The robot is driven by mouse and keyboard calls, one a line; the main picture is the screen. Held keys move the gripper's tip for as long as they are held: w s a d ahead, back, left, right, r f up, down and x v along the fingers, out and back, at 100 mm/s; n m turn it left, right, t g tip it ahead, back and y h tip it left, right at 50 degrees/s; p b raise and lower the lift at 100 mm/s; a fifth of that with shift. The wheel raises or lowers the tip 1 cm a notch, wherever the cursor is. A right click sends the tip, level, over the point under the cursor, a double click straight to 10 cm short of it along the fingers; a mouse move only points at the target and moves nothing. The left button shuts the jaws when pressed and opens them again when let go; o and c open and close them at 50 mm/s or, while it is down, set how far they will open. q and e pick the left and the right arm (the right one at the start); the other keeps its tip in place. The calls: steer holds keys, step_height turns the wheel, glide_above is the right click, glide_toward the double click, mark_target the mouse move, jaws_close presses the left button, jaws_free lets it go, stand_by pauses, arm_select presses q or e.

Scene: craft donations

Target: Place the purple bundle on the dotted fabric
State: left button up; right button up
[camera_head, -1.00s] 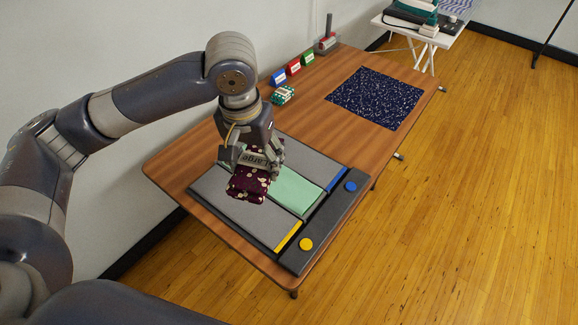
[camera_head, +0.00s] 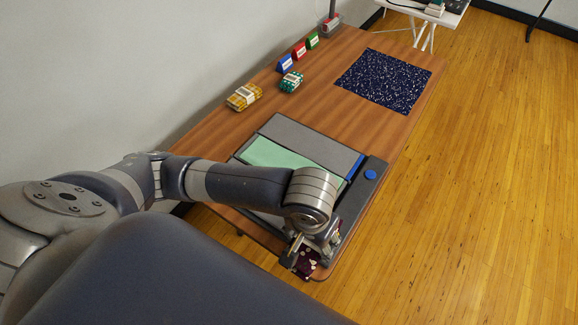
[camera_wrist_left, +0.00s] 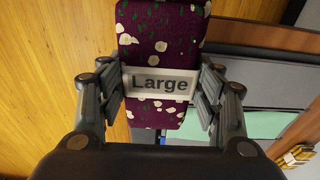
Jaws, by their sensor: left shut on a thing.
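The purple bundle (camera_wrist_left: 160,45), dark purple with pale spots and a white "Large" label, is between the fingers of my left gripper (camera_wrist_left: 160,88) in the left wrist view. In the head view my left gripper (camera_head: 318,243) is shut on the purple bundle (camera_head: 305,264) at the near right corner of the table, and the arm hides part of it. The dotted fabric (camera_head: 385,80), a dark navy square with pale specks, lies flat and bare near the far right edge of the table. My right gripper is not in view.
A grey board (camera_head: 301,138) with a green panel (camera_head: 275,155) and a blue button (camera_head: 370,174) lies on the near table. A yellow bundle (camera_head: 243,97), a green bundle (camera_head: 291,82) and small coloured label stands (camera_head: 299,51) line the left side. Wood between board and fabric is clear.

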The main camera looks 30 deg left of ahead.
arm_select(q)
steer(key=shift+s+f, duration=0.1)
steer(key=shift+s, duration=0.15)
steer(key=w+a, duration=0.3)
steer(key=w+a+f+p, duration=0.1)
steer(key=w+a, duration=0.5)
steer(key=a, duration=0.1)
steer(key=shift+w+a+f, duration=0.1)
steer(key=shift+w+f, duration=0.05)
steer(key=shift+w, duration=0.05)
steer(key=shift+w+a, duration=0.4)
steer(key=shift+a, duration=0.05)
steer(key=f, duration=0.2)
steer(key=f+p, duration=0.1)
steer(key=shift+w+a+f, duration=0.15)
steer(key=shift+a, duration=0.1)
steer(key=shift+f, duration=0.25)
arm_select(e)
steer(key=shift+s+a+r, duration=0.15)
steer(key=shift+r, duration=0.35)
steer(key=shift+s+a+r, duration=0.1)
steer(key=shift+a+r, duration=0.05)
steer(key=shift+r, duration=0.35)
arm_select(q)
steer(key=shift+f, duration=0.25)
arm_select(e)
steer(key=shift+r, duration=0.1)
